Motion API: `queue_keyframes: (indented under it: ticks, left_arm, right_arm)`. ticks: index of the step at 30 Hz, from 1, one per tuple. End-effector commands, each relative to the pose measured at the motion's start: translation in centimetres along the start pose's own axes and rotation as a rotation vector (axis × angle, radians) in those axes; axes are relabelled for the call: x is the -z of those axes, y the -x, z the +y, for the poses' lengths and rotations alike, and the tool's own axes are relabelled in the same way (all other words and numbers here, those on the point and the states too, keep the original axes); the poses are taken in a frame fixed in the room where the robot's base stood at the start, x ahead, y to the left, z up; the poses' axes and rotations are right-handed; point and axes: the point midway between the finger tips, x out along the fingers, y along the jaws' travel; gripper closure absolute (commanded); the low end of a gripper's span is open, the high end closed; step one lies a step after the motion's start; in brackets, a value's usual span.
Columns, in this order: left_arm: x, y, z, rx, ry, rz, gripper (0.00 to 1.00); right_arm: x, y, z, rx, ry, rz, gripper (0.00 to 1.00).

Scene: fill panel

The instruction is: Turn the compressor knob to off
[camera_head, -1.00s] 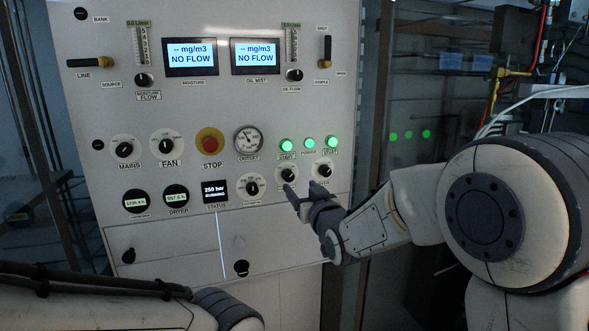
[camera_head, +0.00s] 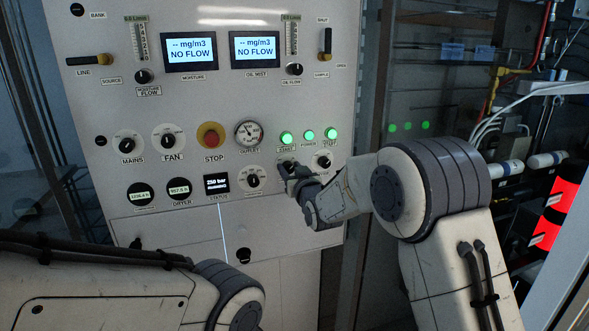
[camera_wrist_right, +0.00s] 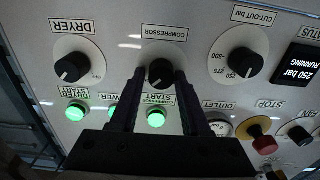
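The compressor knob (camera_wrist_right: 160,72) is a black round knob on a white disc under the label COMPRESSOR in the right wrist view, which shows the panel upside down. My right gripper (camera_wrist_right: 160,82) is open, with one finger on each side of the knob; I cannot tell whether they touch it. In the head view my right gripper (camera_head: 287,170) is at the panel below the green start light and mostly hides this knob. My left gripper is out of view; only part of my left arm shows at the lower left.
The dryer knob (camera_head: 323,161) is close on the right, and the cutout knob (camera_head: 253,180) is at the lower left. Green lights (camera_head: 308,135) sit just above. The red stop button (camera_head: 211,135) is further left. The status display (camera_wrist_right: 298,63) reads 250 bar RUNNING.

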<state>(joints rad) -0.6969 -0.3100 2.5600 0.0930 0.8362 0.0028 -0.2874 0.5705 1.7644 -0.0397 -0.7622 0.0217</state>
Motion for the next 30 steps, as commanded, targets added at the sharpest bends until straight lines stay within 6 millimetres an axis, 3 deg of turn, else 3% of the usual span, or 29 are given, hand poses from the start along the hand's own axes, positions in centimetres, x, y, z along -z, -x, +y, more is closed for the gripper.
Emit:
queue_keyframes:
  ticks: [1,3,14,30]
  left_arm:
    - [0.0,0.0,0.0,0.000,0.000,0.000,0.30]
    - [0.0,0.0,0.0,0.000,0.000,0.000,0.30]
    - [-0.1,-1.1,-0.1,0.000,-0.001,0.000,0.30]
    - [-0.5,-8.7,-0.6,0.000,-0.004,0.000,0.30]
  right_arm:
    - [0.0,0.0,0.0,0.000,0.000,0.000,0.77]
    - [0.0,0.0,0.0,-0.001,0.000,0.000,1.00]
    - [-0.2,0.1,0.2,-0.003,0.042,0.001,1.00]
    - [-0.7,0.1,0.2,-0.006,0.458,0.003,1.00]
